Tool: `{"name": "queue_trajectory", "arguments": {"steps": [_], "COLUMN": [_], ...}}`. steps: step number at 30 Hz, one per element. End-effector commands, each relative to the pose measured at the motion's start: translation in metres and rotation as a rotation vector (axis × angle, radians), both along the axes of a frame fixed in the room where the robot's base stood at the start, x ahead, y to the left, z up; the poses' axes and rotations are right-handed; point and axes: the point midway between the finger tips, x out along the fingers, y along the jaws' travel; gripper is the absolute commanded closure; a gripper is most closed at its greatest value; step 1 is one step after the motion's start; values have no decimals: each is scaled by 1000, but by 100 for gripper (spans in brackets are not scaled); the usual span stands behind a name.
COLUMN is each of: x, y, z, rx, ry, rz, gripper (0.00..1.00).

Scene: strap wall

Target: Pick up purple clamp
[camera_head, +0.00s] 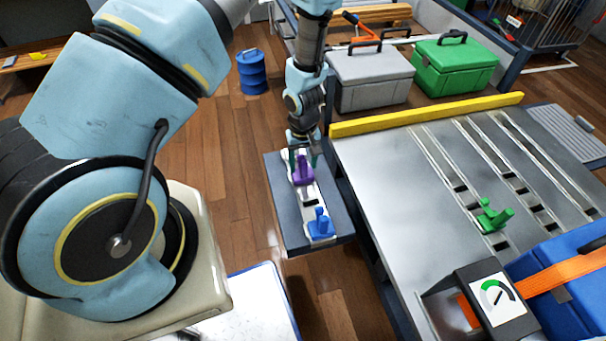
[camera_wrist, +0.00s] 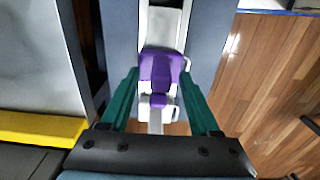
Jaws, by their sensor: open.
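The purple clamp (camera_head: 303,172) stands on a pale rail strip on a small dark grey shelf (camera_head: 284,226) beside the large metal table. In the wrist view the purple clamp (camera_wrist: 158,72) lies between my two teal fingers, with a gap on each side. My gripper (camera_head: 304,160) is open and reaches down over the clamp from above; it also shows in the wrist view (camera_wrist: 160,90). I cannot tell how far the fingertips reach below the clamp's top. A blue clamp (camera_head: 320,224) stands on the same strip, nearer the front.
The metal table (camera_head: 390,170) has slotted rails and a green clamp (camera_head: 492,215). A yellow bar (camera_head: 428,115) edges its far side. A blue case (camera_head: 565,275) with an orange strap is at the right. Grey (camera_head: 370,80) and green (camera_head: 455,66) toolboxes stand behind.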

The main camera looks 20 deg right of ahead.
Motion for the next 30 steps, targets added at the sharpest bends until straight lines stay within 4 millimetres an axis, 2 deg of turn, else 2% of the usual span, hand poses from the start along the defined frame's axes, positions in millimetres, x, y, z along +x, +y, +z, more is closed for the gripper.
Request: {"name": "queue_trajectory", "arguments": {"steps": [4,20,30], "x": [0,0,0], "y": [0,0,0], "z": [0,0,1], "rx": [0,0,0], "ry": [0,1,0], "rz": [0,0,0], "gripper": [39,98,100]}}
